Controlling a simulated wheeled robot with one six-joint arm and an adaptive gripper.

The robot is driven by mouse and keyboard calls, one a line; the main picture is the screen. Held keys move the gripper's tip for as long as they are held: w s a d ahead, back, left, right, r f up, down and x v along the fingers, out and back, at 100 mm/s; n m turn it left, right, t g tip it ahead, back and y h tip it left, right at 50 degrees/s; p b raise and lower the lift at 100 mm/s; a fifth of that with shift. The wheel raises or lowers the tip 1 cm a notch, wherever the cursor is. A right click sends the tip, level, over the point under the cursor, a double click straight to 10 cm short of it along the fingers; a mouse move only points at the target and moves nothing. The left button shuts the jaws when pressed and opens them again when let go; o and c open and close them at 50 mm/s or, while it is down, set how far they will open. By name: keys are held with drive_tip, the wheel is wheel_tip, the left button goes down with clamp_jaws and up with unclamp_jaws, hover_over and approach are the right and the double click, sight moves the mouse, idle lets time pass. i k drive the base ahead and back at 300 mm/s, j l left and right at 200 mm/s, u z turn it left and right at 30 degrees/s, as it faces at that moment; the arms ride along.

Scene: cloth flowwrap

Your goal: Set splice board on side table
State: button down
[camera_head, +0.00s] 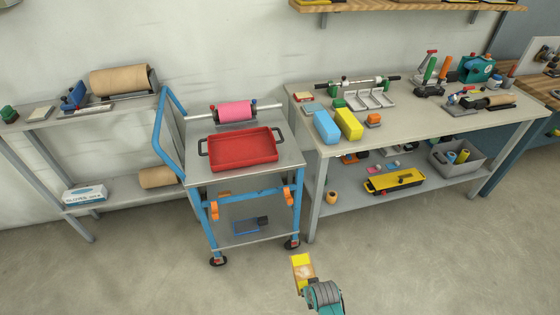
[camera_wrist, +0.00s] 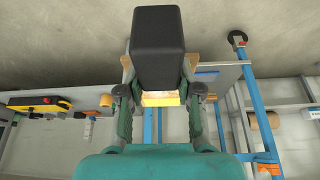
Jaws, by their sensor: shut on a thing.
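My gripper (camera_head: 306,283) is low in front of the cart, above the floor. It is shut on a small board with a yellow end and a wood-coloured part (camera_head: 301,261), which I take for the splice board. In the wrist view the board's yellow edge (camera_wrist: 162,99) shows between the fingers (camera_wrist: 160,92); a black block covers much of the rest. The board is apart from every table. A grey table (camera_head: 40,124) with a brown roll stands at the left, and a longer grey table (camera_head: 430,124) at the right. I cannot tell which is the side table.
A blue-framed cart (camera_head: 198,172) stands between the tables, with a red tray (camera_head: 242,150) and a pink roll (camera_head: 236,114) on top. The right table holds blue and yellow blocks (camera_head: 348,123) and several tools. The floor in front is clear.

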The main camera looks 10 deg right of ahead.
sight(418, 113)
drive_tip(key=l+u, duration=0.1)
drive_tip(key=l, duration=2.2)
drive_tip(key=k+l+u, duration=0.1)
drive_tip(key=l, duration=2.15)
